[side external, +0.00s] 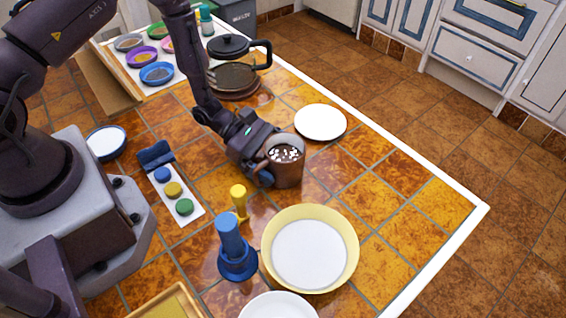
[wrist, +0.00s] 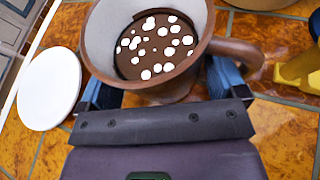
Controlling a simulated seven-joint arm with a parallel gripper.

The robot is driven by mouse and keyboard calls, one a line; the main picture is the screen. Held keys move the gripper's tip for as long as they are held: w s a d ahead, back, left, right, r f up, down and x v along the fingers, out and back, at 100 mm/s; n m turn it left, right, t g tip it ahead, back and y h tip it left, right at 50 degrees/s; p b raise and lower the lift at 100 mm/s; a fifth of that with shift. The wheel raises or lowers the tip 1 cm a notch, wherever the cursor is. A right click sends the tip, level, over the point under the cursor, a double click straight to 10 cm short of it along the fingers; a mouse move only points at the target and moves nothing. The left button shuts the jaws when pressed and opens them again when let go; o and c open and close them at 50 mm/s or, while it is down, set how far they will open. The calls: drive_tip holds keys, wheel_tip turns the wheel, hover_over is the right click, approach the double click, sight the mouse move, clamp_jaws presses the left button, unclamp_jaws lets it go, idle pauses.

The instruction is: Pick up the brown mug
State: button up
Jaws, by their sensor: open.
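The brown mug (side external: 287,170) stands upright on the tiled table in the side external view. It holds dark liquid with white marshmallows. In the wrist view the mug (wrist: 150,82) fills the upper middle, with its handle (wrist: 236,52) to the right. My gripper (side external: 262,168) is low at the mug's left side in the side external view. In the wrist view my blue fingers (wrist: 162,88) are spread, one at each side of the mug's lower body. Whether they touch it I cannot tell. The fingertips are partly hidden by the mug.
A white plate (side external: 320,108) lies behind the mug, and a cream bowl (side external: 352,262) stands in front. A yellow object (side external: 239,201) and a blue plunger-like object (side external: 232,250) stand front left. A coffee pot (side external: 238,72) is farther back. The table is clear to the right.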

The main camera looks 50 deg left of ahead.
drive_tip(key=shift+w+d+f, duration=0.1)
drive_tip(key=shift+d, duration=0.1)
drive_tip(key=c, duration=1)
drive_tip(key=shift+r, duration=0.2)
